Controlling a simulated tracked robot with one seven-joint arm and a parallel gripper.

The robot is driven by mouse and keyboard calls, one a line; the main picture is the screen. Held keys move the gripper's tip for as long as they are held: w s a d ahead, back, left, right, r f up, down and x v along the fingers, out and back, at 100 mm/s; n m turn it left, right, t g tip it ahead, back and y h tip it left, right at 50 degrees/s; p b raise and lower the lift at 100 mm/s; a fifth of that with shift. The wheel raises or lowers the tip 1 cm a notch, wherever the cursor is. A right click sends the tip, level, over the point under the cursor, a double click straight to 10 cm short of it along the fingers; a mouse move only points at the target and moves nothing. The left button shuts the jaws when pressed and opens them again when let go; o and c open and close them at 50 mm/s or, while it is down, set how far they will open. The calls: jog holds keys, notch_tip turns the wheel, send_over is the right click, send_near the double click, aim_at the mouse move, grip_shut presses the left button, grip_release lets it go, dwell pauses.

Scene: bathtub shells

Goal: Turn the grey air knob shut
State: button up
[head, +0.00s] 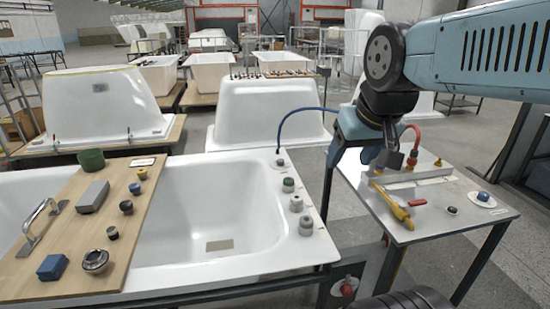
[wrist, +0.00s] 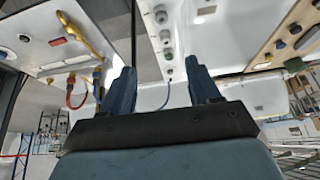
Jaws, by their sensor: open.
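On the right rim of the white bathtub (head: 262,262) stand two grey knobs, a nearer one (head: 306,226) and a farther one (head: 296,203). I cannot tell which is the air knob, or how far either is turned. Behind them is a grey knob with a green top (head: 288,185). The nearer grey knob (wrist: 161,16) and the farther one (wrist: 165,36) also show in the wrist view. My gripper (head: 360,153) is above the gap between the tub and the metal side table, apart from the knobs. In the wrist view its fingers (wrist: 162,75) are spread and empty.
The side table (head: 425,228) at right carries a yellow tool (head: 392,203), a red hose and a blue knob (head: 483,196). A blue hose (head: 290,120) arches to the tub rim. A wooden board (head: 70,215) with several knobs and blocks spans the tub's left part.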

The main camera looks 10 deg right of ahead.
jog(key=w+d+r+m+g, duration=0.1)
jog(key=w+r+m, duration=0.15)
jog(key=w, duration=0.65)
jog(key=w+d+r+m+g, duration=0.1)
jog(key=w+r, duration=0.3)
jog(key=w, duration=0.5)
jog(key=m+g, duration=0.4)
jog(key=m, duration=0.3)
send_over(281, 160)
notch_tip(281, 160, down, 28)
jog(key=shift+n, duration=0.25)
notch_tip(281, 160, down, 13)
jog(key=shift+w, duration=0.15)
jog(key=shift+c, duration=0.4)
